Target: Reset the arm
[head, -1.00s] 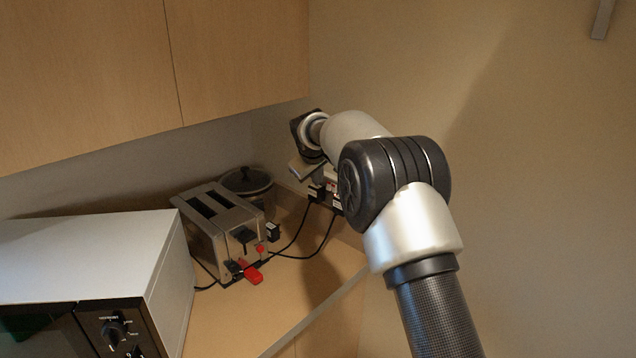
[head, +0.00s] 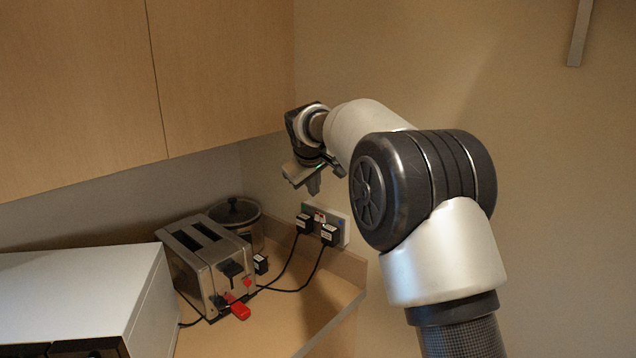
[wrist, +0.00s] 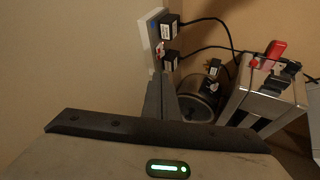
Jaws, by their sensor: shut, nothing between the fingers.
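My gripper (head: 314,184) shows in the head view at the end of my raised arm, in the air in front of the corner wall. It is above and to the right of the toaster, and above the wall socket. In the wrist view the dark fingers (wrist: 161,98) are together with nothing between them. My arm's large dark joint and silver links fill the right side of the head view and hide part of the wall behind.
A steel toaster (head: 207,262) with a red lever stands on the counter (head: 272,325). A lidded pot (head: 246,222) is behind it, a white microwave (head: 85,295) to its left. Two black plugs sit in the socket (head: 340,226). Cabinets (head: 75,95) hang above.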

